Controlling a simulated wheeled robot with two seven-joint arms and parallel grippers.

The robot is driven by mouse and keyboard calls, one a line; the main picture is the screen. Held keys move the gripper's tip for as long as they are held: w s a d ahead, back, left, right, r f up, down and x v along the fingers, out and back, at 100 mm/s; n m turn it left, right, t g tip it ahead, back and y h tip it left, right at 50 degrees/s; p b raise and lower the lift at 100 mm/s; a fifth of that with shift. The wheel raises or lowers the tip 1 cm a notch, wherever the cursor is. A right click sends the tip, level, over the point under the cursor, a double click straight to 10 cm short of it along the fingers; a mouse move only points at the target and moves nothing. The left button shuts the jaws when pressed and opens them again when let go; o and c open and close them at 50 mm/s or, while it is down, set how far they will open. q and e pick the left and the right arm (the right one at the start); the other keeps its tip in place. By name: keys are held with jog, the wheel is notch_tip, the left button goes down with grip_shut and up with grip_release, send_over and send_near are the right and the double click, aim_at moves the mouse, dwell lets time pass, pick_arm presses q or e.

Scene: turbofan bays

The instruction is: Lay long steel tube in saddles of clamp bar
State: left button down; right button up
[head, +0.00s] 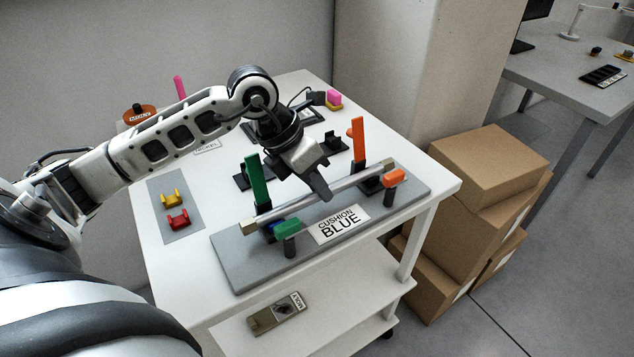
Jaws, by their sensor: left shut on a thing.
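The long steel tube (345,186) has pale brass-like ends and runs from lower left to upper right over the clamp bar (235,268), a grey plate on the white table. My left gripper (324,192) is shut on the tube near its middle, from above. The clamp bar has a raised green arm (257,183) at the left and a raised orange arm (357,140) at the right. A green block (288,227) and an orange block (394,177) stand in front of the tube. A blue cushion (268,233) shows under its left part. I cannot tell whether the tube touches the saddles.
A label (339,224) reads "CUSHION BLUE". Yellow (170,199) and red (178,219) cushions lie on a grey mat (186,233) at the left. Black holders stand behind the tube. Cardboard boxes (488,165) stand right of the table. A lower shelf holds a labelled item (277,313).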

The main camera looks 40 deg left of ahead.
pick_arm(q)
jog(key=shift+f, duration=0.15)
jog(key=c, duration=0.9)
grip_release()
jog(key=shift+r+p, duration=0.45)
jog(key=shift+r, duration=0.45)
jog(key=shift+r+p, duration=1.75)
jog(key=shift+r, duration=0.9)
